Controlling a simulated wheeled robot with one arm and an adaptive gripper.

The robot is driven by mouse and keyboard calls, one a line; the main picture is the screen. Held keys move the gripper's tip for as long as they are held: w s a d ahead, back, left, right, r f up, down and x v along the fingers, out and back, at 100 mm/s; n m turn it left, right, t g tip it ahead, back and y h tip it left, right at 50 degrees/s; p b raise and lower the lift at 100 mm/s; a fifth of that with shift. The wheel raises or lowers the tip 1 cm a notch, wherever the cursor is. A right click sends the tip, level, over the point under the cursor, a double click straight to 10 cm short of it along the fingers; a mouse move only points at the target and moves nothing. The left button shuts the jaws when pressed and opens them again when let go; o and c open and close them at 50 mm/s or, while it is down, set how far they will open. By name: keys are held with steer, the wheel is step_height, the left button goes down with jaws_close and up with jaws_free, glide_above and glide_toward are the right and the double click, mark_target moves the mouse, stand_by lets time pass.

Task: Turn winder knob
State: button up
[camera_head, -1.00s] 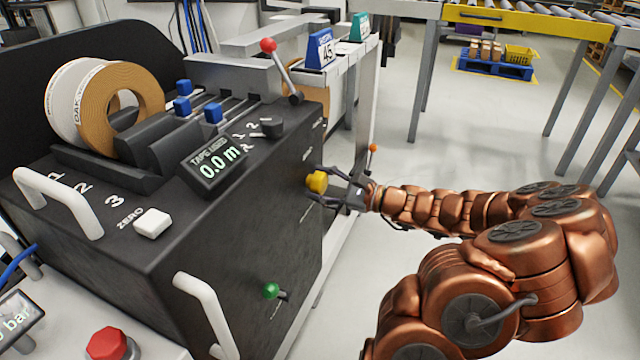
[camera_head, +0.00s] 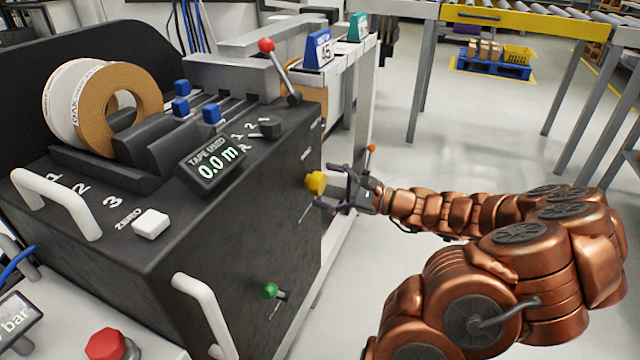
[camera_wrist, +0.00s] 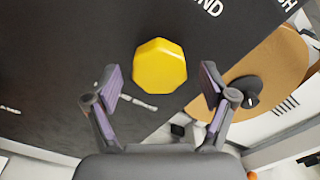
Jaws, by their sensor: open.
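The winder knob (camera_head: 316,183) is a yellow, many-sided knob on the right-hand side face of the black machine. In the wrist view the knob (camera_wrist: 159,66) sits ahead of my fingers, roughly centred between them. My gripper (camera_head: 338,187) is open, just to the right of the knob in the head view, with its fingers spread. In the wrist view my gripper (camera_wrist: 162,88) shows one finger on each side, and neither touches the knob. Nothing is between the fingers.
The black machine (camera_head: 190,270) carries tape rolls (camera_head: 115,95), a red-tipped lever (camera_head: 278,68) and a "0.0 m" display (camera_head: 213,164).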

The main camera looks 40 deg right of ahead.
steer(key=v, duration=1)
stand_by(0.4)
